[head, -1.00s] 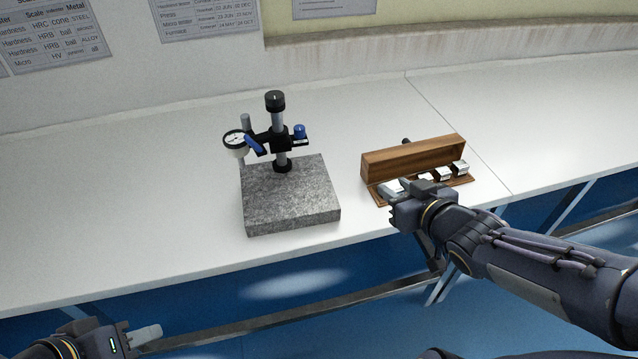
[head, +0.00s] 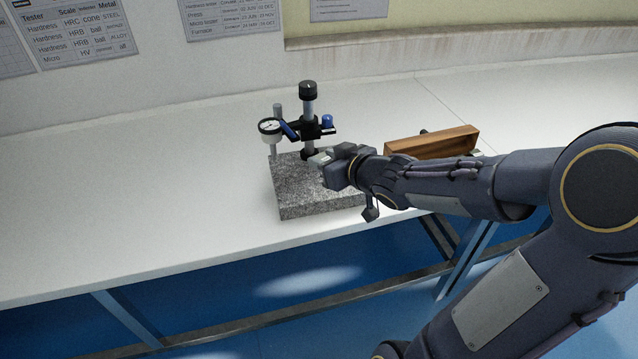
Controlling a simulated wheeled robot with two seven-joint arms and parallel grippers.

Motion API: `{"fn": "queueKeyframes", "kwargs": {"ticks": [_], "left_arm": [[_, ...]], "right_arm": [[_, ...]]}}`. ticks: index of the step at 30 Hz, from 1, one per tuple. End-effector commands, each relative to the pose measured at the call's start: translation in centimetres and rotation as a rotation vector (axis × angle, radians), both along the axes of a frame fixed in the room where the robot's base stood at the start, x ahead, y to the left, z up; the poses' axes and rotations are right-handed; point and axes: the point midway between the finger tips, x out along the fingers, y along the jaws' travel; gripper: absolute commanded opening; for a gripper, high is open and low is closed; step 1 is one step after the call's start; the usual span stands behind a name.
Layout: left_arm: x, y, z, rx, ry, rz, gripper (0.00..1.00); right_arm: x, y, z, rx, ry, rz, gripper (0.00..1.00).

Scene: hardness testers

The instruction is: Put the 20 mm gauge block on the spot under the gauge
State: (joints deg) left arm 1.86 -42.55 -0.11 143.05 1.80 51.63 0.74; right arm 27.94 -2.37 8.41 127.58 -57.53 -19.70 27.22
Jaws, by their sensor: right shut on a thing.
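The dial gauge (head: 269,127) hangs from a post on a grey granite plate (head: 300,205). Its stem points down at the plate's left rear part, where the spot under it lies. My right gripper (head: 322,160) is over the plate, to the right of the gauge stem and just in front of the post. It is shut on a small block, which I take to be the gauge block; the fingers and hand mostly hide it, and its size cannot be read. My left gripper is out of view.
The wooden case (head: 430,145) stands on the white bench (head: 150,200) to the right, its blocks mostly hidden behind my right arm. The post (head: 309,110) with its clamp and blue knob rises close behind the gripper. The bench left of the plate is clear.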

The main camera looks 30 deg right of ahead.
Motion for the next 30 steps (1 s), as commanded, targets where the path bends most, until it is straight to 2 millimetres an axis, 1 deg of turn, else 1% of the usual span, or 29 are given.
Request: {"fn": "queueKeyframes", "kwargs": {"ticks": [1, 3, 6, 11, 13, 15, 19, 21, 30], "left_arm": [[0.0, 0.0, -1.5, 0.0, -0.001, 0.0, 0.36], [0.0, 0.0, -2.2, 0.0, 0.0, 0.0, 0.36], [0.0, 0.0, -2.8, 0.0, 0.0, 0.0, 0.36], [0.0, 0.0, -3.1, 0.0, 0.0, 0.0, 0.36], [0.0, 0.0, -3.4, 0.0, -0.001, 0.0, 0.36], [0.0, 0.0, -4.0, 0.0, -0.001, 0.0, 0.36], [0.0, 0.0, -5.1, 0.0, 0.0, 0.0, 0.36], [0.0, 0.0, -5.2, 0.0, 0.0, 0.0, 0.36], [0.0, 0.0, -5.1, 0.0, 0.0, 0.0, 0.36]], "right_arm": [[0.8, -0.3, -1.9, 0.002, 0.002, 0.001, 0.05], [1.8, -0.7, -3.1, 0.002, 0.001, 0.0, 0.05], [2.9, -1.1, -4.3, 0.001, 0.001, 0.001, 0.05], [3.7, -1.4, -4.9, 0.0, -0.001, 0.0, 0.05], [4.1, -1.5, -5.5, 0.0, 0.0, 0.0, 0.05], [4.6, -1.7, -6.6, 0.0, 0.001, 0.001, 0.05], [4.5, -1.7, -8.5, 0.002, 0.0, 0.0, 0.05], [4.5, -1.7, -8.8, 0.0, -0.001, 0.001, 0.05], [4.4, -1.7, -8.8, -0.001, -0.001, 0.0, 0.05]]}}
